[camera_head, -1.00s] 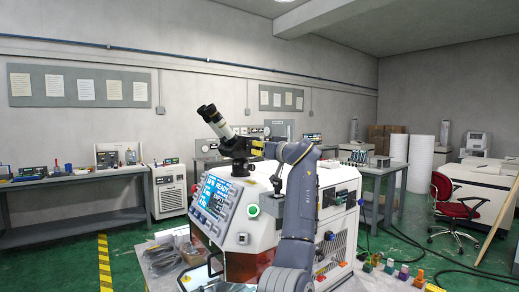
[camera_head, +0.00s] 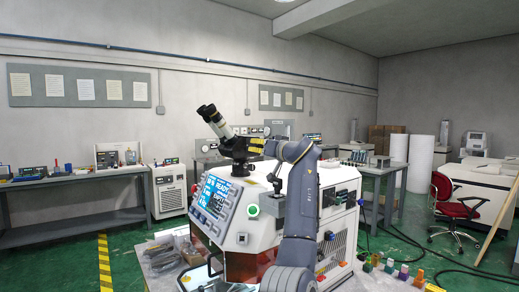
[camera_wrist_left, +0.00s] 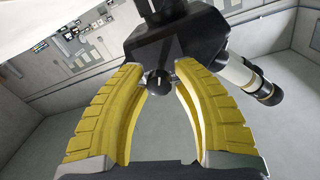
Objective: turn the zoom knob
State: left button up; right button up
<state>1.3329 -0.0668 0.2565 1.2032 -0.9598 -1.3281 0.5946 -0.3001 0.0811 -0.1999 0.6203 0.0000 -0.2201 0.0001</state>
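The black and white microscope (camera_head: 222,128) stands tilted on top of the white machine (camera_head: 250,222). In the left wrist view its dark body (camera_wrist_left: 178,38) is at the top, with a pale eyepiece tube (camera_wrist_left: 238,73) to the right. A small round black knob (camera_wrist_left: 158,82) sits between the yellow fingers of my left gripper (camera_wrist_left: 158,70). The fingers are apart, one on each side of the knob; whether they touch it I cannot tell. In the head view the left gripper (camera_head: 256,146) is at the microscope's right side. My right gripper is not in view.
The machine has a lit screen (camera_head: 214,194) and a green button (camera_head: 253,210) on its front. Small coloured blocks (camera_head: 390,267) lie at the lower right. A bench (camera_head: 80,178) stands at the left and a red chair (camera_head: 453,210) at the right.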

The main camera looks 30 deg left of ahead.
pick_arm(q)
jog(key=o, duration=0.4)
jog(key=shift+c, duration=0.2)
notch_tip(320, 180, up, 10)
jog(key=shift+f, duration=0.1)
dwell(0.3)
